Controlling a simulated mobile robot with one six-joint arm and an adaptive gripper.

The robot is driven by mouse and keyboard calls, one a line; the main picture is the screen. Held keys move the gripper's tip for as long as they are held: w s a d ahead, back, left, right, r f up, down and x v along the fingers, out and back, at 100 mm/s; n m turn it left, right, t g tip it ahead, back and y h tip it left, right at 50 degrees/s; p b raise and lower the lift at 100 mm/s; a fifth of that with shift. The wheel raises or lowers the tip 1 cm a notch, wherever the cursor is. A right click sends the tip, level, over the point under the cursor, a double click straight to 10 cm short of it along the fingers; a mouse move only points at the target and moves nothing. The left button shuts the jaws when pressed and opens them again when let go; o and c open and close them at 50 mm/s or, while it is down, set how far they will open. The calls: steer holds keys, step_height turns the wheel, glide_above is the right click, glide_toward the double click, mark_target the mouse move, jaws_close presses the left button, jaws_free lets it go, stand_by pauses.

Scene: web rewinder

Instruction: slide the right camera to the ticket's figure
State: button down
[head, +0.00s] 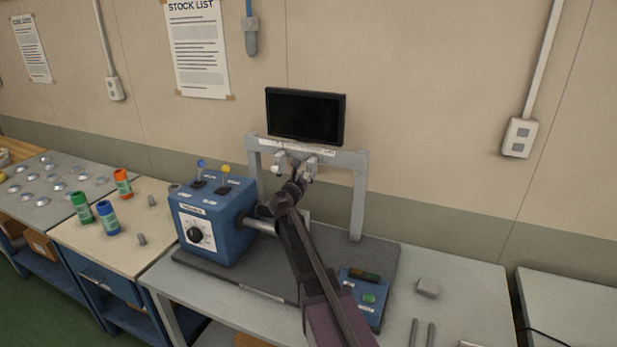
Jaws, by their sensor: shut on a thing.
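Two small light-grey cameras hang on the grey rail frame (358,200) under the dark monitor. The left camera (279,160) is close beside the right camera (311,164), with a small gap between them. My gripper (300,175) reaches up from the front and is shut on the right camera, partly covering it. A pale scale strip (290,146) runs along the crossbar, its marks too small to read. I cannot make out the ticket or its figure.
A blue machine box (213,222) with a dial and two levers stands left of the frame, its roller shaft passing behind my arm. A blue control panel (366,295) with a green button lies at right. The crossbar right of the cameras is clear.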

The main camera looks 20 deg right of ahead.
steer(key=w+a, duration=0.3)
steer(key=shift+a, duration=0.25)
steer(key=shift+c, duration=2.3)
jaws_free()
steer(key=shift+s, duration=0.1)
steer(key=v, duration=1.2)
